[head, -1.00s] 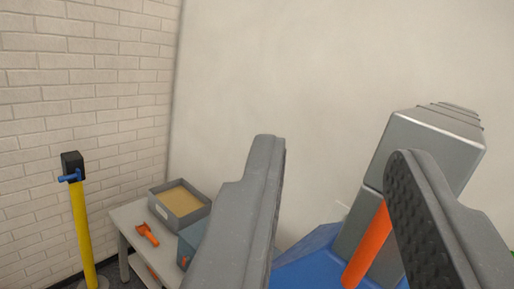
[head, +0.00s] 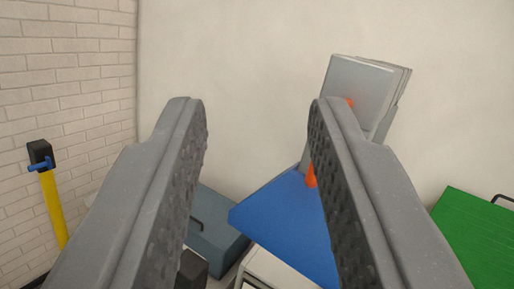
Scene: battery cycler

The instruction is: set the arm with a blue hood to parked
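A blue hood (head: 285,222) shows low in the middle of the head view, partly behind the right finger of my gripper (head: 258,105). A grey metal block (head: 359,88) rises behind it. An orange bar, probably the arm, shows in pieces: one bit (head: 311,177) beside the right finger near the hood and a small bit at the block; the finger hides the rest. My gripper is open, its fingers wide apart with nothing seen between the tips. I cannot tell whether the right finger touches the bar.
A green panel (head: 478,235) with a black handle is at the right. A blue-grey box (head: 212,226) sits below the gap between the fingers. A yellow post (head: 53,205) with a black top stands at the left by the brick wall. The pale wall behind is bare.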

